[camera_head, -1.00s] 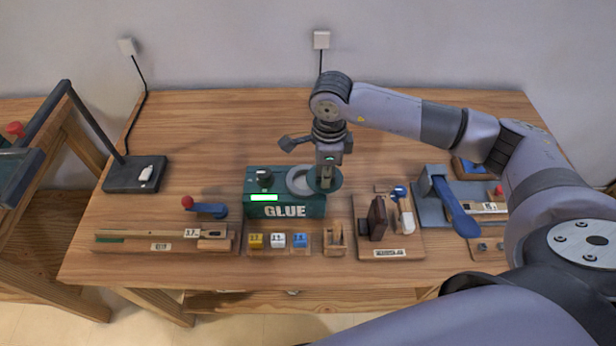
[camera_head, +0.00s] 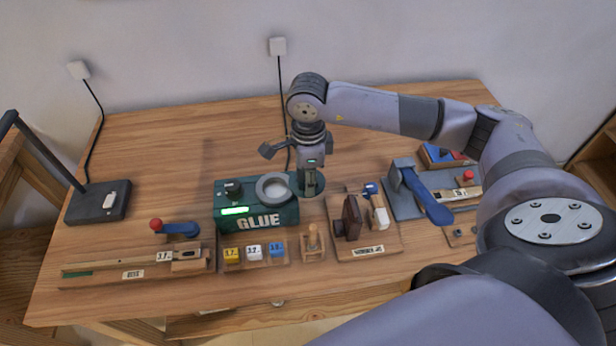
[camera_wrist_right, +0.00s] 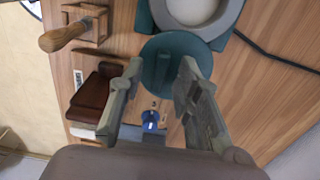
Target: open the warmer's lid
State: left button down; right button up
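The teal glue warmer (camera_head: 258,214) stands on the bench with a green-lit display. Its grey-rimmed round opening (camera_head: 274,188) is uncovered; it also shows at the top of the right wrist view (camera_wrist_right: 193,10). The round teal lid (camera_head: 327,186) sits to the right of the opening, its edge close to the rim. In the right wrist view the lid (camera_wrist_right: 172,45) has a raised bar handle. My right gripper (camera_wrist_right: 162,68) is pointed down over the lid, its fingers apart on either side of the handle with visible gaps. My left gripper is not in view.
A wooden block with a dark brown piece (camera_head: 351,217) stands right of the warmer, near the lid. A blue lever (camera_head: 428,200) is further right. Numbered colored cubes (camera_head: 254,251) sit in front. The bench behind the warmer is mostly clear, with a cable there.

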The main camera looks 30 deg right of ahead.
jog(key=shift+r, duration=0.1)
notch_tip(320, 180, up, 12)
dwell(0.5)
dwell(0.5)
